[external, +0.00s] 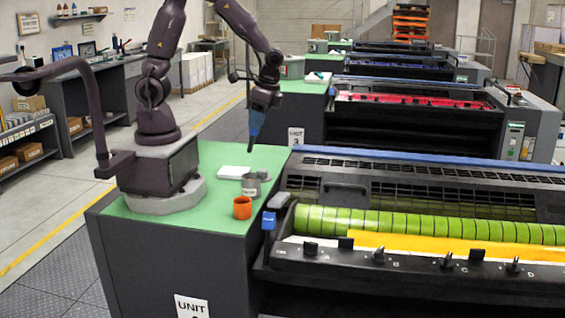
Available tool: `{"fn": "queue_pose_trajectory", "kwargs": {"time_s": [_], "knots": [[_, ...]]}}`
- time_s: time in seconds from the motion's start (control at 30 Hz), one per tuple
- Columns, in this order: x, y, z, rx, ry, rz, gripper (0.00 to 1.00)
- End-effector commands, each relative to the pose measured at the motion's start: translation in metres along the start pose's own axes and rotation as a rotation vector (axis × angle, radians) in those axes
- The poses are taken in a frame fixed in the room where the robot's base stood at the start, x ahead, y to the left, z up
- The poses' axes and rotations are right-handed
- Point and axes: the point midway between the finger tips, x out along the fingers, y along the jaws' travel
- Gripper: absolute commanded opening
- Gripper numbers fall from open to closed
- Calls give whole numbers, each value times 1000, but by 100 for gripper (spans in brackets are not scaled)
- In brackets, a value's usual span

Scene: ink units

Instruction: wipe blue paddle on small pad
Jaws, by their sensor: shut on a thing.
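My gripper (263,103) hangs pointing down above the back right part of the green-topped bench. It is shut on the blue paddle (257,122), which hangs down, slightly tilted, with a thin dark part below it. The finger detail is too small to make out. The small pad (234,172) is flat and white and lies on the green top, below and left of the paddle's lower end. The paddle looks apart from the pad.
A grey tin (251,186) with a label stands just in front of the pad, and an orange cup (242,208) stands nearer the front. The press with green rollers (430,225) borders the bench (205,221) on the right. Clear green top lies left of the cup.

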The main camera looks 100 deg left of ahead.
Motion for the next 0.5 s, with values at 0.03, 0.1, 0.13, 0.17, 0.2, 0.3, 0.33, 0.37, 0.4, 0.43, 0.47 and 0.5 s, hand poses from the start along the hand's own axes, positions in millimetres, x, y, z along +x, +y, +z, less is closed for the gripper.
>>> {"fn": "queue_pose_trajectory", "kwargs": {"time_s": [0.03,0.1,0.13,0.17,0.2,0.3,0.33,0.37,0.4,0.43,0.47,0.5], "knots": [[3,-15,9,-64,7,13,6],[11,-38,24,-178,18,36,6],[15,-47,31,-240,22,50,6],[20,-56,39,-311,27,65,6],[26,-68,50,-412,32,87,6],[44,-90,77,-672,42,141,6],[48,-94,84,-748,46,156,6],[53,-99,91,-823,47,170,6],[58,-103,100,-918,50,188,6],[62,-106,105,-985,52,201,6],[66,-108,111,-1051,53,212,6],[71,-111,117,-1139,55,227,6]]}}
